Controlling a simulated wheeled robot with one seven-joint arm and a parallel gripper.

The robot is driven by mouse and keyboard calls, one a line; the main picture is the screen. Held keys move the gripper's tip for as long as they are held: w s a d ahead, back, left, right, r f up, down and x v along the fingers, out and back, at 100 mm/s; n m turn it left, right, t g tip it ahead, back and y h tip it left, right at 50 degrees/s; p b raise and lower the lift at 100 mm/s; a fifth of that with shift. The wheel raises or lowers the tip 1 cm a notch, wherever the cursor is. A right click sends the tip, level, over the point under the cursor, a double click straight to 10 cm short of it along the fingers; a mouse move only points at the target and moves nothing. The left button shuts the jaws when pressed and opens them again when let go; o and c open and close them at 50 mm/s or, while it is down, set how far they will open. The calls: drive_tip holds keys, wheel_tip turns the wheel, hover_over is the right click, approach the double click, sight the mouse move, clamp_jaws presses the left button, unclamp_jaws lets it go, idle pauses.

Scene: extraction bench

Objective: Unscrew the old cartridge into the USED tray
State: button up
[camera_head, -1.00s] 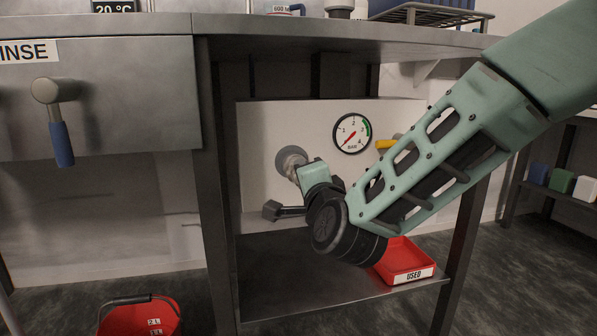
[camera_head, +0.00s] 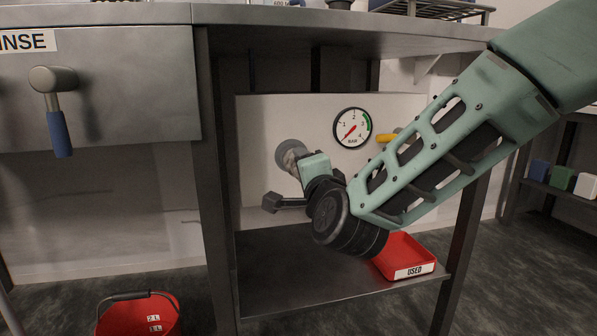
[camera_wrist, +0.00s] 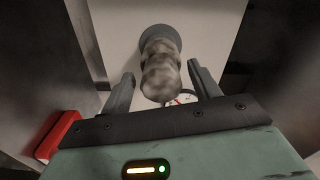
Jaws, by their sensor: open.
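The old cartridge (camera_wrist: 160,72) is a stained, mottled grey-beige cylinder. In the wrist view it sticks out from a round dark grey mount (camera_wrist: 158,36) on the white panel. In the head view the cartridge (camera_head: 292,158) shows only partly, behind my wrist. My gripper (camera_wrist: 157,84) is open, with one finger on each side of the cartridge's near end and a visible gap to each finger. The red USED tray (camera_head: 415,271) stands on the lower shelf, right of and below my wrist, and looks empty where visible.
A pressure gauge (camera_head: 352,128) and a yellow valve handle (camera_head: 387,138) are on the white panel (camera_head: 262,118), right of the cartridge. The bench top (camera_head: 290,38) is overhead. A bench leg (camera_head: 217,190) is at left. A red bucket (camera_head: 112,321) stands on the floor.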

clamp_jaws()
drive_tip(key=c, duration=1.3)
unclamp_jaws()
drive_tip(key=n+p, duration=0.2)
drive_tip(key=n, duration=0.1)
drive_tip(key=shift+r+n, duration=0.2)
drive_tip(key=shift+n, duration=0.1)
drive_tip(key=shift+f, duration=0.15)
clamp_jaws()
drive_tip(key=shift+s, duration=0.25)
drive_tip(key=shift+b+v, duration=0.5)
drive_tip(key=shift+v, duration=0.95)
drive_tip(key=shift+s+d, duration=0.15)
drive_tip(key=shift+s, duration=0.15)
drive_tip(key=shift+s+d, duration=0.2)
drive_tip(key=shift+s, duration=0.5)
drive_tip(key=shift+s, duration=0.25)
